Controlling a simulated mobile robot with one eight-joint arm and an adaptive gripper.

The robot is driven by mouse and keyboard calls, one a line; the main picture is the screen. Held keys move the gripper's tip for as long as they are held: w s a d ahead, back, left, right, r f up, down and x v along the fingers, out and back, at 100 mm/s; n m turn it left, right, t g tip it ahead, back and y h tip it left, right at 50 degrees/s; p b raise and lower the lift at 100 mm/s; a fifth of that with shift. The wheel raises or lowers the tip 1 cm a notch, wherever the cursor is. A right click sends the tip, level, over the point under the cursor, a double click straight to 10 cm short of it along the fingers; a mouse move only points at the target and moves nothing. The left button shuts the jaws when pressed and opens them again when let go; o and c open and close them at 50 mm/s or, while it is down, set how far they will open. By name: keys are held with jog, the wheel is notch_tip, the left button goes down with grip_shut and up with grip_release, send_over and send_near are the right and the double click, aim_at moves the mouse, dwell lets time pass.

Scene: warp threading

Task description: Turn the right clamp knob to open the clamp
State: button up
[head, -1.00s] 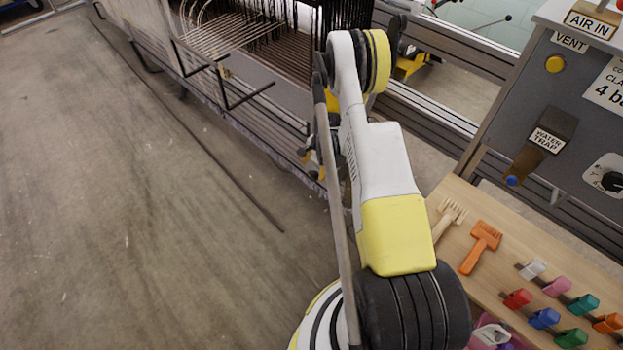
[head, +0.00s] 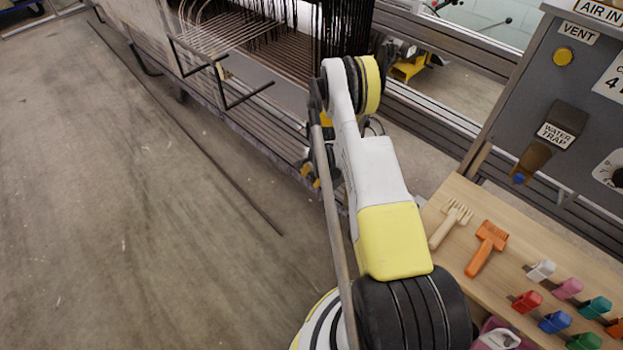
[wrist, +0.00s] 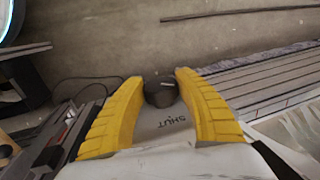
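A dark round clamp knob (wrist: 160,92) stands on a pale plate marked SHUT (wrist: 172,122) in the wrist view. My gripper (wrist: 160,76) has two yellow ribbed fingers, one on each side of the knob. The fingers are apart, with the knob between their tips; a narrow gap seems to show beside it, and contact is not clear. In the head view my arm reaches toward the loom frame and hides most of the gripper and the knob.
The loom's grey rails (head: 450,115) run diagonally behind my arm. Black hooked brackets (head: 222,82) stick out at the left. A control panel (head: 530,100) and a wooden shelf (head: 460,200) with an orange brush (head: 487,248) and coloured clips stand at right.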

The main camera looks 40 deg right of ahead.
jog(key=g, duration=0.3)
jog(key=shift+w+h, duration=0.1)
jog(key=shift+h, duration=0.2)
jog(key=shift+g, duration=0.7)
jog(key=o, duration=1.2)
notch_tip(320, 180, up, 12)
jog(key=w, duration=0.2)
jog(key=shift+a, duration=0.15)
jog(key=shift+f, duration=0.1)
